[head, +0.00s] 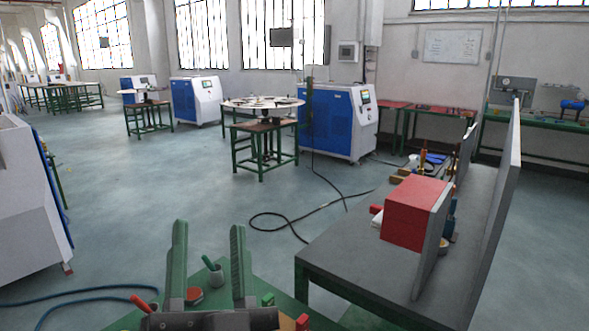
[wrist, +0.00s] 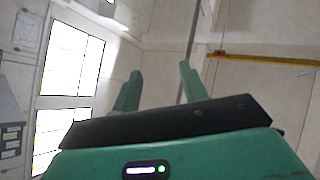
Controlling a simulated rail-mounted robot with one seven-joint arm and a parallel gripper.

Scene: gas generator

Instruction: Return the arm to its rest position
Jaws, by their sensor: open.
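My gripper (head: 209,262) is at the bottom of the head view, its two green fingers pointing up and standing apart. Nothing is held between them. In the wrist view my gripper (wrist: 158,88) also shows both fingers apart, with bright windows and a pale wall and ceiling beyond. None of these visibly sits in the jaws.
A grey bench (head: 340,245) with a red box (head: 413,212) and upright panels stands at right. A white machine (head: 30,210) stands at left. A black cable (head: 285,222) and a blue hose (head: 60,293) lie on the floor. The middle floor (head: 150,190) is open.

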